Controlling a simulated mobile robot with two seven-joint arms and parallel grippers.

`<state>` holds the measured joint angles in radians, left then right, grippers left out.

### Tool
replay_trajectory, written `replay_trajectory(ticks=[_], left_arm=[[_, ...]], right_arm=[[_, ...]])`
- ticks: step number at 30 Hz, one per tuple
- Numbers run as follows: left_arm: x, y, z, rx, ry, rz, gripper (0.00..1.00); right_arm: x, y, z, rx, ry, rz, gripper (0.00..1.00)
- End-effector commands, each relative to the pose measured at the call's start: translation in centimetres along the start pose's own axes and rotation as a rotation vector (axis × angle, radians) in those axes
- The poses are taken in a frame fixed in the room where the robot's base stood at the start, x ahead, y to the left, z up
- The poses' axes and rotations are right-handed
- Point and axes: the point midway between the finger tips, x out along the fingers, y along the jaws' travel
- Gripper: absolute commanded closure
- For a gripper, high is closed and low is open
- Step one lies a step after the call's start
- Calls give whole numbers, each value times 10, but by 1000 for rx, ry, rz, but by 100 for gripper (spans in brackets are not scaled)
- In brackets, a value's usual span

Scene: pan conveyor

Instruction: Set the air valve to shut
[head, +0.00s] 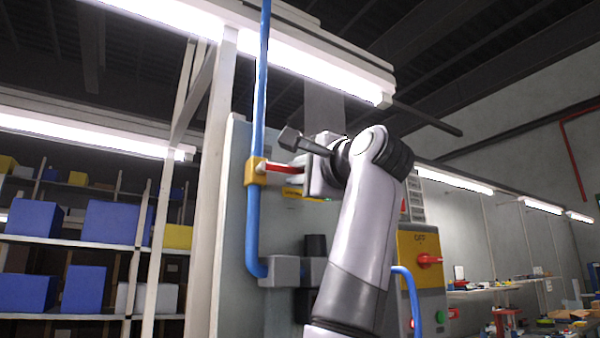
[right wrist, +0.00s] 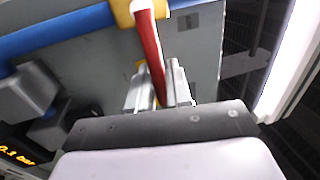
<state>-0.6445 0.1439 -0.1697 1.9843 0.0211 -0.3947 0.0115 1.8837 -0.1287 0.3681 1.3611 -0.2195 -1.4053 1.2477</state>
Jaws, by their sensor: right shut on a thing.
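The air valve (head: 255,171) is a yellow body on a vertical blue pipe (head: 262,90), in front of a grey panel. Its red lever (head: 281,169) sticks out sideways to the right in the head view. My right gripper (head: 296,172) is at the lever's outer end. In the right wrist view the red lever (right wrist: 150,50) runs from the yellow valve body (right wrist: 124,12) down between the two fingers of my right gripper (right wrist: 160,88), which are shut on it. The lever's far end is hidden by the gripper. My left gripper is not in view.
Below the valve the blue pipe bends into a grey fitting (head: 280,271). A yellow switch box with a red knob (head: 429,261) is on the right, behind my right arm. A lamp (head: 330,70) hangs above. Shelves with blue bins (head: 118,226) stand at left.

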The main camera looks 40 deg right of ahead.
Motion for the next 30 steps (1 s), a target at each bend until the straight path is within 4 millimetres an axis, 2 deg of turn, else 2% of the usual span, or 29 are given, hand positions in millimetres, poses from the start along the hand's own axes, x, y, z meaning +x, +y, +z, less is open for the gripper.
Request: replay_trajectory(ticks=[2, 3, 4, 14, 24, 30], left_arm=[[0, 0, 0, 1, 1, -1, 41], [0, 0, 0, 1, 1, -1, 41], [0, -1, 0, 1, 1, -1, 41], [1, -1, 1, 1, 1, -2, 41], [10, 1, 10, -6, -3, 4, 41], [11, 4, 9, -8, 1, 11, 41]], right_arm=[[0, 2, 0, 2, 1, 5, 100], [0, 2, 0, 1, 1, 5, 68], [0, 2, 0, 1, 1, 5, 64], [-4, 1, 0, 0, 0, 1, 64], [-55, 2, 0, 1, 1, -1, 64], [-71, 2, 0, 1, 1, 3, 64]])
